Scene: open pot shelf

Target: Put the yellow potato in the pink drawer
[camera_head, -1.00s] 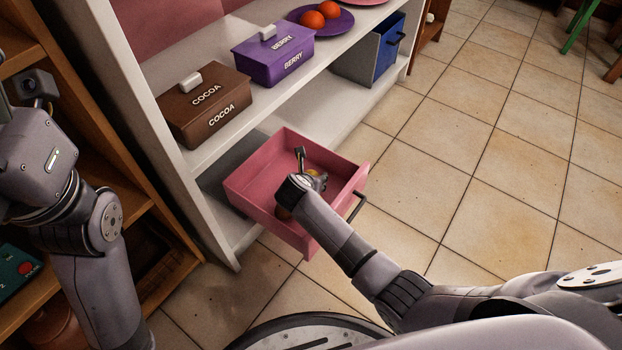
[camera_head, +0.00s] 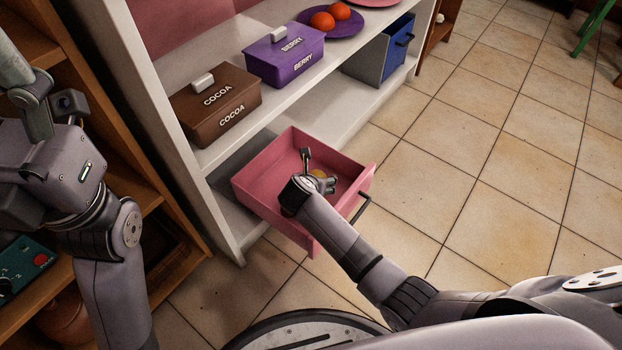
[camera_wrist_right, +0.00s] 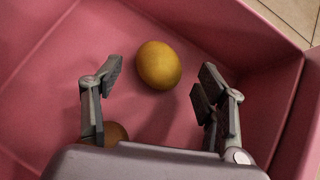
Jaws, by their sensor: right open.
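The yellow potato (camera_wrist_right: 158,65) lies on the floor of the open pink drawer (camera_wrist_right: 215,30). In the head view the potato (camera_head: 318,174) shows partly behind my right gripper (camera_head: 320,172), inside the drawer (camera_head: 262,178). In the right wrist view my right gripper (camera_wrist_right: 157,92) is open, its fingers apart on either side of empty space just short of the potato. It holds nothing.
A brownish round thing (camera_wrist_right: 115,133) lies in the drawer, partly hidden by my gripper. The white shelf (camera_head: 330,90) holds a brown COCOA box (camera_head: 218,108), a purple BERRY box (camera_head: 285,58) and a purple plate (camera_head: 350,27) with orange fruit.

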